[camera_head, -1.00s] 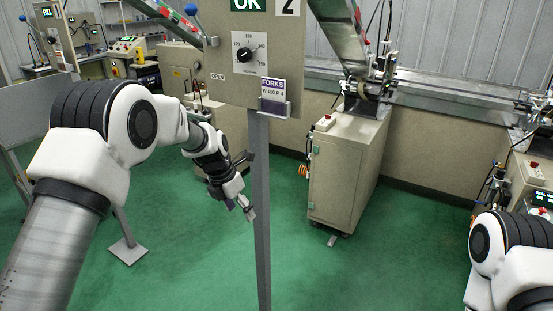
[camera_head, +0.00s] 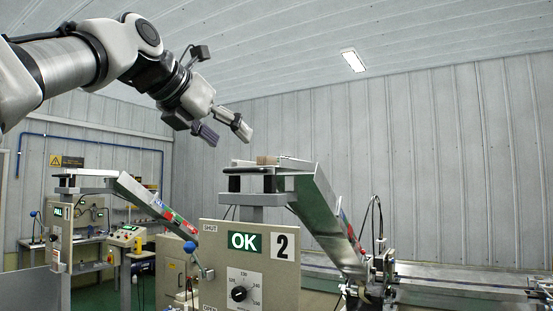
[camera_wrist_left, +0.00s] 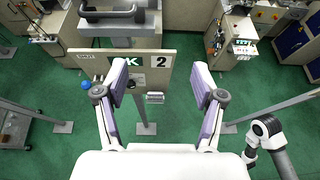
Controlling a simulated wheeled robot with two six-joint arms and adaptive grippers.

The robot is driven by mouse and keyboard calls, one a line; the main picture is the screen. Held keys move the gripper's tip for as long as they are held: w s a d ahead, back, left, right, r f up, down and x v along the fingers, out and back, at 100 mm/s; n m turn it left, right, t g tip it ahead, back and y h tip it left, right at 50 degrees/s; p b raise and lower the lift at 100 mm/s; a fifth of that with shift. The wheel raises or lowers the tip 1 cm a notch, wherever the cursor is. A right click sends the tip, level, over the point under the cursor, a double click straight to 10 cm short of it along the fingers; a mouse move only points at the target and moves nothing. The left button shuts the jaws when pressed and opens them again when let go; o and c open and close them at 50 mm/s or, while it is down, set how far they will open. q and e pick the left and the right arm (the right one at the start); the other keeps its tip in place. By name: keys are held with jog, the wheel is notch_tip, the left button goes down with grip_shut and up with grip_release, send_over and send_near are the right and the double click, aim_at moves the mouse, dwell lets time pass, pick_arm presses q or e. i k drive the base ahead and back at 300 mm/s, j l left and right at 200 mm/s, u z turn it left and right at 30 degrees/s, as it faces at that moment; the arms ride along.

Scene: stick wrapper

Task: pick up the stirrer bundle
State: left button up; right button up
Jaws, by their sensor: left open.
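A small tan bundle (camera_head: 267,160), which looks like the stirrer bundle, lies on top of the raised platform (camera_head: 250,182) at the head of the metal chute in the head view. It is too small to make out single sticks. My left gripper (camera_head: 224,131) is open and empty, up and to the left of the bundle, apart from it. In the left wrist view my left gripper (camera_wrist_left: 158,80) shows both fingers spread wide with nothing between them. I cannot make out the bundle in that view. My right gripper is in neither view.
A panel marked OK and 2 (camera_head: 249,262) stands below the platform. The metal chute (camera_head: 327,215) slopes down to the right. A second chute (camera_head: 150,203) stands at the left. Part of my right arm (camera_wrist_left: 267,140) shows at the lower right of the wrist view.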

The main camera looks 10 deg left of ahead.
aim_at(267, 160)
jog(key=i, duration=0.85)
